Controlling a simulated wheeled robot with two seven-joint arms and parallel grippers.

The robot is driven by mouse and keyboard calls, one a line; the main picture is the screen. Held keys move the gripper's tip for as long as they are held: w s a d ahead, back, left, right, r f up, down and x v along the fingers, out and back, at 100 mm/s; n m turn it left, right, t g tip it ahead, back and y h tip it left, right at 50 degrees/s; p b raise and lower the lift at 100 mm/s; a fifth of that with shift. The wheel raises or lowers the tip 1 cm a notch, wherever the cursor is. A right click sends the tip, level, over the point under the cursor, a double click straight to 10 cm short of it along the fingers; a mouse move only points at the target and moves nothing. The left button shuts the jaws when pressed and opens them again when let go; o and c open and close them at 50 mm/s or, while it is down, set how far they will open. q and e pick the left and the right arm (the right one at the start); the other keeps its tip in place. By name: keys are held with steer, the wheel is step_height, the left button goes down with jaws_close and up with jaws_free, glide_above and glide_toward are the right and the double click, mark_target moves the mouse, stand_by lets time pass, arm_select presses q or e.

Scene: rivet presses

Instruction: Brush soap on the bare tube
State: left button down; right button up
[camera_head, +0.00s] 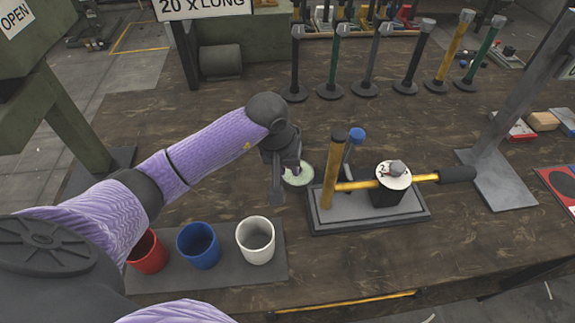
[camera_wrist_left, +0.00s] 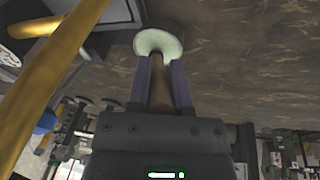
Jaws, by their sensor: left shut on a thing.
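My left gripper (camera_head: 296,168) points down at a small round pale-green soap dish (camera_head: 298,175). In the left wrist view its fingers (camera_wrist_left: 160,85) are shut on a brown brush handle (camera_wrist_left: 159,88), whose far end meets the pale-green round shape (camera_wrist_left: 158,43). The bristles are hidden, so I cannot tell whether they touch the soap. Right of the dish, a grey fixture (camera_head: 325,220) holds an upright yellow tube (camera_head: 329,178) with a dark top. A yellow crosswise tube (camera_head: 424,177) has a black grip (camera_head: 457,174) on its right end. My right gripper is not in view.
A black block with a round white dial (camera_head: 393,175) and a blue-knobbed lever (camera_head: 357,134) stand on the fixture. Red, blue (camera_head: 199,246) and white cups (camera_head: 256,240) stand front left on a grey mat. Several capped tubes (camera_head: 414,57) stand in a row behind.

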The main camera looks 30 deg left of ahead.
arm_select(q)
steer(key=shift+w+d+p+v, duration=0.1)
steer(key=shift+w+p+v, duration=0.15)
steer(key=shift+p+v, duration=0.75)
steer(key=shift+w+d+p+v, duration=0.1)
steer(key=shift+w+p+v, duration=0.3)
steer(key=shift+v, duration=0.85)
steer(key=shift+w+d+p+v, duration=0.1)
steer(key=shift+p+v, duration=0.85)
steer(key=shift+v, duration=0.2)
steer(key=shift+r, duration=0.15)
